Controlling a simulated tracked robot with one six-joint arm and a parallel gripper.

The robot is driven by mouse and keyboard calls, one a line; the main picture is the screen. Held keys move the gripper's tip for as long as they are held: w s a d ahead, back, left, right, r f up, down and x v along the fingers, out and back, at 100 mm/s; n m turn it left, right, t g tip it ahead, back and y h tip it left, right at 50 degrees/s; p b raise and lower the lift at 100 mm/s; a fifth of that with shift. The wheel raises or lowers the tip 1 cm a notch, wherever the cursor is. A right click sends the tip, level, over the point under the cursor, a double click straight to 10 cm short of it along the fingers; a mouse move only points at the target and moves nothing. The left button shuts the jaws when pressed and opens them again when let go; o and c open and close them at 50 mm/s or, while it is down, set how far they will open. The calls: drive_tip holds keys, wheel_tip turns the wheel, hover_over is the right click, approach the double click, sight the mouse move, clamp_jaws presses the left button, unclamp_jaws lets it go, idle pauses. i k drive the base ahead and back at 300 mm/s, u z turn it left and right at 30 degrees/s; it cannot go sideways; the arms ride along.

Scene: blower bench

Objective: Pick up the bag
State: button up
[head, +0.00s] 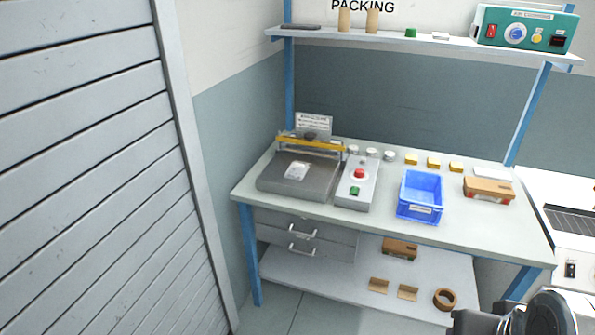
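A small pale packet (296,170), which looks like the bag, lies on the flat grey top of the sealing machine (279,187) at the left end of the bench. Its top face is in view and nothing covers it. A yellow bar of the machine runs behind it. No gripper fingers can be made out. Only a dark rounded part of my arm shows at the bottom right edge, far from the packet.
A control box (357,185) with red and green buttons stands right of the machine. A blue bin (421,195), small jars, yellow blocks and a brown box (488,190) share the bench (391,224). A shelf (420,40) hangs above. A slatted shutter (90,170) stands left.

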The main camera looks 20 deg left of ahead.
sight(296, 170)
drive_tip(key=u, duration=0.7)
drive_tip(key=i, duration=1.7)
drive_tip(key=u, duration=1.45)
